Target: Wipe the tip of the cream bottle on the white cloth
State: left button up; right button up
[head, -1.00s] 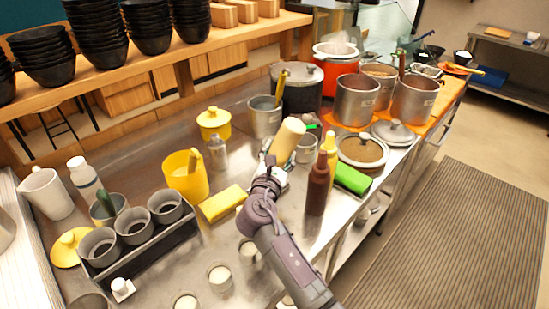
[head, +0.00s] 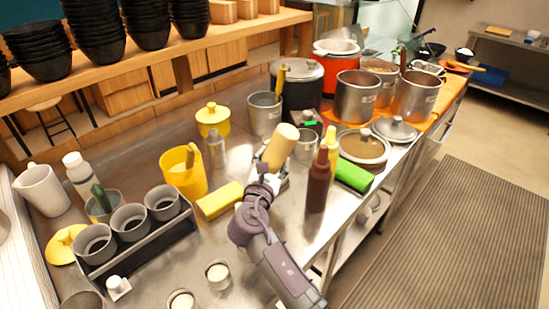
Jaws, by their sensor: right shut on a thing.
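The cream bottle (head: 280,146) is a pale beige squeeze bottle, held tilted above the steel counter with its blunt end up and to the right. My right gripper (head: 268,172) is shut around its lower part. The bottle's tip is hidden behind the gripper and wrist. I cannot make out the white cloth for certain; something whitish shows beside the gripper, but it may be part of the gripper. My left gripper is not in view.
A yellow sponge or cloth (head: 219,200) lies left of the gripper. A brown bottle (head: 318,186) and a yellow bottle (head: 331,143) stand close on the right, beside a green block (head: 353,177).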

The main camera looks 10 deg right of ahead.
dwell(0.5)
jog(key=shift+f+b, duration=0.35)
jog(key=shift+f, duration=0.2)
jog(key=shift+f, duration=0.1)
dwell(1.3)
jog(key=shift+d+p, duration=0.15)
jog(key=shift+p, duration=0.15)
jog(key=shift+w+d+p, duration=0.2)
jog(key=shift+w+d, duration=0.55)
jog(key=shift+d, duration=0.3)
jog(key=shift+w+d+p, duration=0.2)
jog(key=shift+w+d, duration=0.5)
jog(key=shift+d, duration=0.35)
notch_tip(320, 180, up, 6)
jog(key=p, duration=0.6)
